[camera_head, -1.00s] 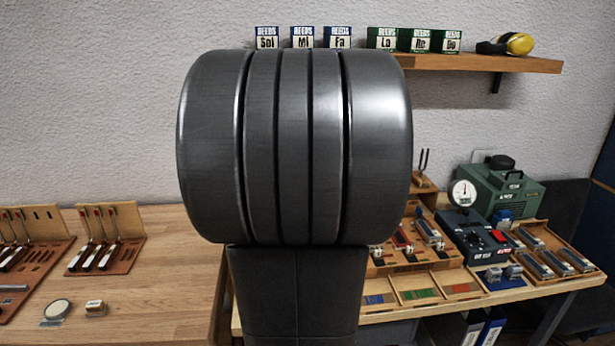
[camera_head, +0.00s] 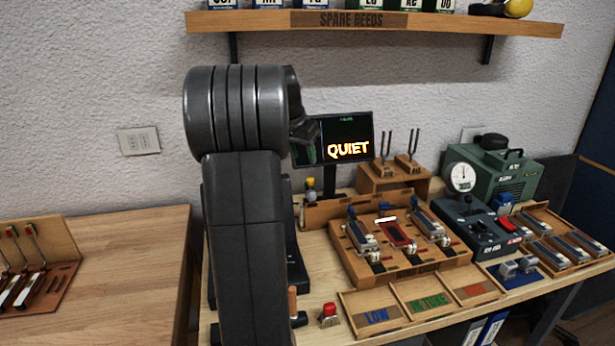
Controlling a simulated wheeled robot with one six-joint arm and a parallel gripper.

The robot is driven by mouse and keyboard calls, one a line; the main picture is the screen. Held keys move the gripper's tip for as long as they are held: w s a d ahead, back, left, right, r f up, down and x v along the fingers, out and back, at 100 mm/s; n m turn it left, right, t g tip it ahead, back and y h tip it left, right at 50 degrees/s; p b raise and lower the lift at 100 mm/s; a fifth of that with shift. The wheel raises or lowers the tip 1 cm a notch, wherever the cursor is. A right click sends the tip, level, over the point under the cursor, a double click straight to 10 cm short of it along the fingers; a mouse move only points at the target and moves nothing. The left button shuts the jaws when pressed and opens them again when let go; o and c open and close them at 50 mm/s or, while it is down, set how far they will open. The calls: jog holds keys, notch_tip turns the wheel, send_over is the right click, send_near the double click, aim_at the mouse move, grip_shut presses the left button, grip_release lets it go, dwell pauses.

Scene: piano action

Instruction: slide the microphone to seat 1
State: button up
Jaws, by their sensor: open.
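A brown wooden board (camera_head: 437,262) on the bench has recessed seats, and silver reed parts (camera_head: 362,232) sit at several of them. A middle seat (camera_head: 394,233) shows a red-brown recess with a small white piece at its upper edge. A small upright piece with a yellow top (camera_head: 310,184) stands at the rail left of the board; it may be the microphone, but I cannot tell. Seat numbers are too small to read. My arm stands across the left middle and hides part of the bench. I cannot make out my gripper's fingers.
A screen (camera_head: 349,140) reads QUIET. Tuning forks on a wooden block (camera_head: 392,180) stand behind the board. Trays (camera_head: 368,313) marked LOW and IN TUNE lie in front, near a red-topped piece (camera_head: 329,314). A gauge box (camera_head: 480,227) and green machine (camera_head: 498,178) stand right.

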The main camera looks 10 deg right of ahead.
aim_at(310, 179)
jog(key=x, duration=0.9)
jog(key=shift+f, duration=0.1)
grip_shut()
